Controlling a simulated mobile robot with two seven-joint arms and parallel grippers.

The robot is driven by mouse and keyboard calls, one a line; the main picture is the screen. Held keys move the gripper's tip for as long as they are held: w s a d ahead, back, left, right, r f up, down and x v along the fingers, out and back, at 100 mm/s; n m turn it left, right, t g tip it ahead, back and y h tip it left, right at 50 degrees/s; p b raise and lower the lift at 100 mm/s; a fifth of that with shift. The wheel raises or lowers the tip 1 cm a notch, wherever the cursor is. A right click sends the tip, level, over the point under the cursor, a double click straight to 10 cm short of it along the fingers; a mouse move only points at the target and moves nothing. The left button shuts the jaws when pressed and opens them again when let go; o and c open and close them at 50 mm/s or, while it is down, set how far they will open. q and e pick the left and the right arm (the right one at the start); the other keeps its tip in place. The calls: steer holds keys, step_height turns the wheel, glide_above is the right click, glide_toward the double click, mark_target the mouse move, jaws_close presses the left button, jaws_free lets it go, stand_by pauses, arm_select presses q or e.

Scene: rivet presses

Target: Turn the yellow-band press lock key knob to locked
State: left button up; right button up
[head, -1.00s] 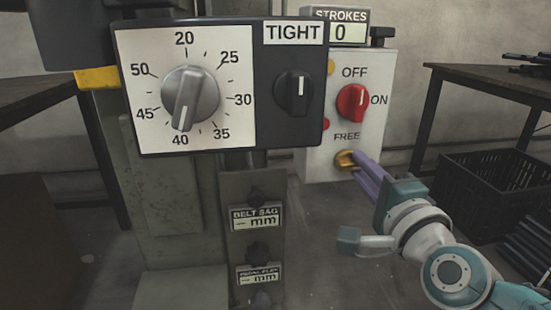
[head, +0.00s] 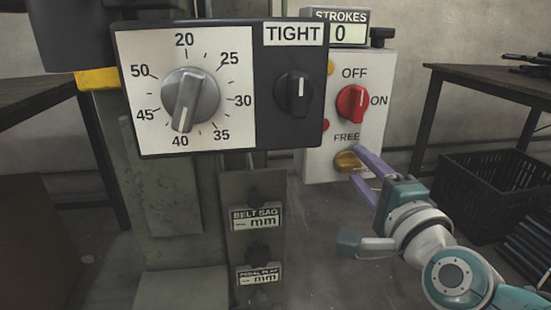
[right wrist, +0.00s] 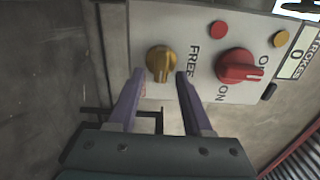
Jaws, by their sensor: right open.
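The press (head: 170,215) with the yellow band (head: 97,78) carries a white control box (head: 316,165) on its right. Low on the box is a yellow lock key knob (head: 346,160), below the word FREE. The knob also shows in the right wrist view (right wrist: 160,63), with its grip ridge roughly across the word FREE beside it. My right gripper (head: 357,162) is open, its purple fingers spread on either side of the knob. In the right wrist view its fingertips (right wrist: 160,74) stand apart, with the knob between and just beyond them. My left gripper is out of view.
A red selector knob (head: 351,103) marked OFF and ON sits just above. A large dial panel (head: 259,135), with a display reading TIGHT, is to the left. The strokes counter (head: 348,33) reads 0. A table (head: 470,72) and black crate (head: 475,205) stand at right.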

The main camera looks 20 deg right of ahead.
steer(key=p+v, duration=0.2)
steer(key=v, duration=0.7)
steer(key=shift+s+p, duration=0.3)
steer(key=shift+s, duration=0.1)
steer(key=shift+a, duration=0.15)
steer(key=s+a+f+n+g+y, duration=0.25)
steer(key=a+n+g+y, duration=0.45)
steer(key=a+n, duration=0.65)
steer(key=s+d+f+n+g+h, duration=0.1)
steer(key=s+d+n+g, duration=0.2)
steer(key=s, duration=0.4)
steer(key=s+d+n+g+h, duration=0.1)
steer(key=s+n+g, duration=0.2)
steer(key=s+n, duration=0.3)
step_height(320, 180, up, 83)
steer(key=s+p, duration=0.1)
steer(key=p, duration=8.2)
steer(key=shift+d+g, duration=0.35)
steer(key=shift+g, duration=0.05)
